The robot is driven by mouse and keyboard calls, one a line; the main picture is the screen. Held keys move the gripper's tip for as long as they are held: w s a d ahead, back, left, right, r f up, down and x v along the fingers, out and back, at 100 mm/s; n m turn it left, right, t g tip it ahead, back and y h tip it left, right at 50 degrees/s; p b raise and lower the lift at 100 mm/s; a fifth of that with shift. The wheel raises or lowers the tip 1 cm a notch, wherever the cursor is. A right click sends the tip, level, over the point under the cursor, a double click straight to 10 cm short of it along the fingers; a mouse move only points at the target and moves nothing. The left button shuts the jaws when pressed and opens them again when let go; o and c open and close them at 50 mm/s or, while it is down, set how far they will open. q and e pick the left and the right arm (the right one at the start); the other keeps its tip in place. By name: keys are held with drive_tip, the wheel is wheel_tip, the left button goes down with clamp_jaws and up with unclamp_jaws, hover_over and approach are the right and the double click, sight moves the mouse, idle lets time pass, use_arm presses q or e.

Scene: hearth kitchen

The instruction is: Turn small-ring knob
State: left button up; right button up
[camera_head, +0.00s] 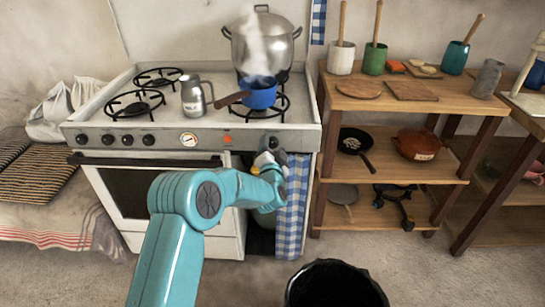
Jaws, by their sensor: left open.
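The white stove (165,165) has several black knobs (127,139) on the left of its front panel, a round gauge (188,139) and a red light (227,139). My left gripper (268,154) is at the right end of the panel, at the place of a dark knob (272,142) that is mostly hidden by it. Its jaws are open; I cannot tell whether they touch the knob. I cannot tell which knob is the small-ring one. My right gripper is not in view.
A steaming blue pan (260,94) sits on the front right burner, its handle pointing left. A large steel pot (265,45) stands behind it and a metal jug (193,97) to the left. A checked towel (293,205) hangs beside my gripper. A black bin (335,285) stands in front.

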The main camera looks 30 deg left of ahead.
use_arm(q)
drive_tip(key=v, duration=1.6)
